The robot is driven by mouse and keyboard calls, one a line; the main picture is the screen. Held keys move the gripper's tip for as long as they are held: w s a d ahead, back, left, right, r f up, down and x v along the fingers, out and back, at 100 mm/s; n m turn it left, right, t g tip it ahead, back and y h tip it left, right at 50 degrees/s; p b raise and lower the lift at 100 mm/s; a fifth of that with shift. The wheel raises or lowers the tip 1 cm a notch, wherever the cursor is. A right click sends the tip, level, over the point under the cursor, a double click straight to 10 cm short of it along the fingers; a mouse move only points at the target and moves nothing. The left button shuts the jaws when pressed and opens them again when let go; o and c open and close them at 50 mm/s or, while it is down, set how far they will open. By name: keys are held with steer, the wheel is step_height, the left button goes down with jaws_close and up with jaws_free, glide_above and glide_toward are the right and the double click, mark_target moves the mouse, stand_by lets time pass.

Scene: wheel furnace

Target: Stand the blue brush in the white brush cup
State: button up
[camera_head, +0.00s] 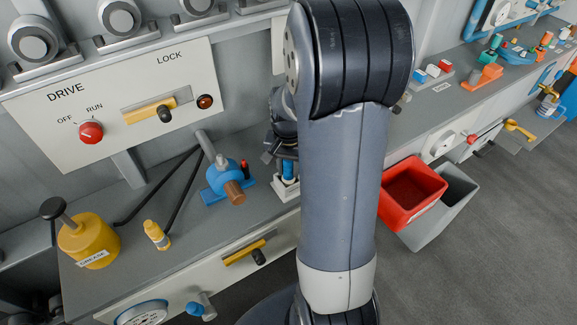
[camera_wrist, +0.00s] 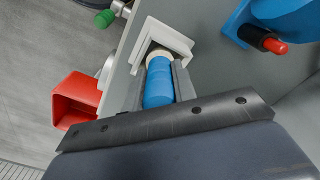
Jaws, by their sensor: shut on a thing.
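The blue brush (camera_wrist: 159,84) is between the two fingers of my gripper (camera_wrist: 160,80), which is shut on it. The brush's pale end points into the mouth of the white brush cup (camera_wrist: 174,36). In the head view, the cup (camera_head: 286,188) stands on the grey bench near its front edge. The brush (camera_head: 288,169) shows as a short blue piece, roughly upright, at the cup's mouth. My gripper (camera_head: 284,152) is just above, partly hidden by my arm. How deep the brush sits, and whether it touches the cup's bottom, is hidden.
A blue clamp-like device (camera_head: 222,180) with a brown knob stands left of the cup. A yellow grease can (camera_head: 88,240) and a small yellow bottle (camera_head: 156,236) are further left. A red bin (camera_head: 411,192) hangs right of my arm, beside a grey bin (camera_head: 446,205).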

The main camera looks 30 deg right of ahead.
steer(key=shift+f+b, duration=0.4)
steer(key=shift+f, duration=0.15)
steer(key=o, duration=1.6)
steer(key=shift+o, duration=0.2)
step_height(320, 180, up, 14)
steer(key=p, duration=1.1)
steer(key=shift+r, duration=0.1)
steer(key=s, duration=1.6)
steer(key=shift+d+p, duration=0.25)
steer(key=shift+p, duration=0.05)
steer(key=shift+w, duration=0.1)
